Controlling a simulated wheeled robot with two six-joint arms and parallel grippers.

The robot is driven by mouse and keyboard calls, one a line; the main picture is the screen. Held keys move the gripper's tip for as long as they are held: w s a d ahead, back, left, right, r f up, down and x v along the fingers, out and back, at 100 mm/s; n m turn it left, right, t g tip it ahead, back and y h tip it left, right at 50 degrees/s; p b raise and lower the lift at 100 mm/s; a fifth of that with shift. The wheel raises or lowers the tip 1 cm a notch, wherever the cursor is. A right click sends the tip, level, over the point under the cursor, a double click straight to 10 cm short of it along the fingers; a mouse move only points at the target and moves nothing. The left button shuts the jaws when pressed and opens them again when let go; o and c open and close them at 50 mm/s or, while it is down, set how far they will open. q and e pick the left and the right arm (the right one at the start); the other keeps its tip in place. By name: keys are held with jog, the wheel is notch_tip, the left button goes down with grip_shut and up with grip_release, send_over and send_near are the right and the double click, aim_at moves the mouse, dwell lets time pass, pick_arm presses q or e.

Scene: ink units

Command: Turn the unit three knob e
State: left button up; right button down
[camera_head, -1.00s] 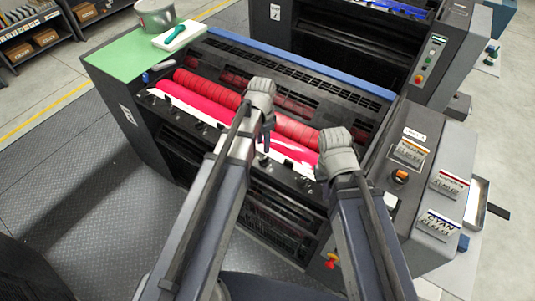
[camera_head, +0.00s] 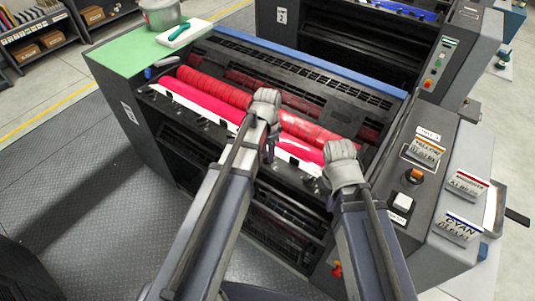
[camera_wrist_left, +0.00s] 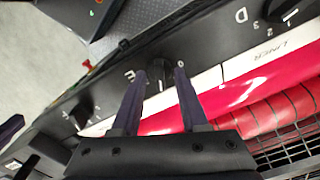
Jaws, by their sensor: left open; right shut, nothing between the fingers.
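Knob e (camera_wrist_left: 157,72) is a dark knob on the black front rail, with a white letter E to its left and small white marks around it. My left gripper (camera_wrist_left: 161,76) is open, with one dark finger on each side of this knob. I cannot tell whether the fingers touch it. In the head view my left gripper (camera_head: 268,150) is over the front rail of the press unit, and the knob is hidden by the arm. My right gripper (camera_head: 343,178) is further right by the rail's end; its fingers are mostly hidden behind its wrist.
A neighbouring knob (camera_wrist_left: 80,115) and another near the letter D (camera_wrist_left: 281,10) flank this one on the rail. Red rollers (camera_head: 225,93) lie behind. A control console (camera_head: 420,175) with ink cards stands right; a green-topped shelf (camera_head: 130,53) with a bucket is left.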

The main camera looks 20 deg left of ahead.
pick_arm(q)
grip_shut()
dwell(0.3)
jog(key=shift+n, duration=0.3)
jog(key=n, duration=0.9)
dwell(0.4)
dwell(0.4)
grip_release()
